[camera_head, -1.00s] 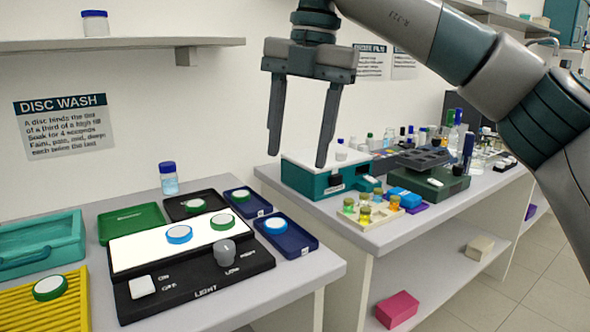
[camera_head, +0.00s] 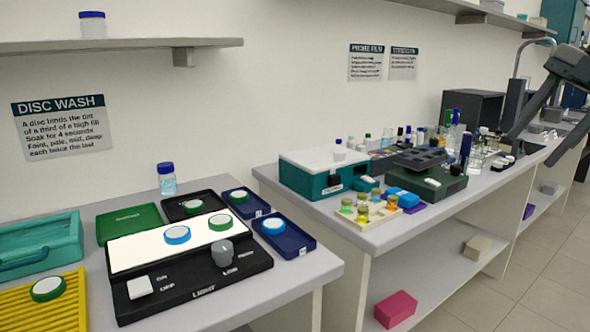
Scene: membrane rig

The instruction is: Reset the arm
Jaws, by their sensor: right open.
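My right gripper (camera_head: 532,148) shows at the far right edge, dark grey, with its two fingers apart and pointing down to the left. It is open, with nothing between its fingers. It appears in front of the far end of the right bench, and I cannot tell its height above it. Most of my right arm is out of the picture. My left gripper is not in view.
The left bench holds a lit light box (camera_head: 150,248) with two discs, a yellow ribbed rack (camera_head: 20,308), a teal tray (camera_head: 40,262) and a blue tray (camera_head: 292,243). A teal device (camera_head: 305,182) stands on the right bench. The wall shelf (camera_head: 110,46) juts out at upper left.

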